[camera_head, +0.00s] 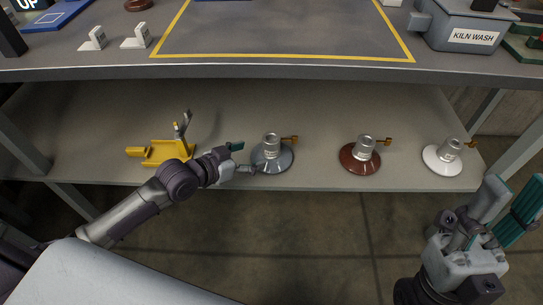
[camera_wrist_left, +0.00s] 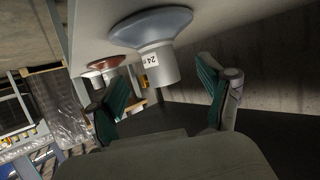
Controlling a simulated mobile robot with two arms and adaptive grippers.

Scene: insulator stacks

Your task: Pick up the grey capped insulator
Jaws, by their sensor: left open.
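The grey capped insulator, a blue-grey disc with a light metal cap, stands upright on the lower shelf (camera_head: 218,112) in the head view; its disc (camera_head: 282,162) is near the shelf's front edge. A brass pin sticks out from its right side. My left gripper (camera_head: 246,158) is open just left of it, with its fingers pointing at it. In the left wrist view the insulator's cap (camera_wrist_left: 155,65), with a label reading 24, appears between and beyond the two open fingers (camera_wrist_left: 165,95). My right gripper (camera_head: 510,203) is open and empty at the lower right.
A brown insulator (camera_head: 360,160) and a white insulator (camera_head: 443,162) stand to the right on the same shelf. A yellow holder (camera_head: 165,152) lies to the left. The grey tabletop (camera_head: 285,71) overhangs the shelf. Bare shelf separates the insulators.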

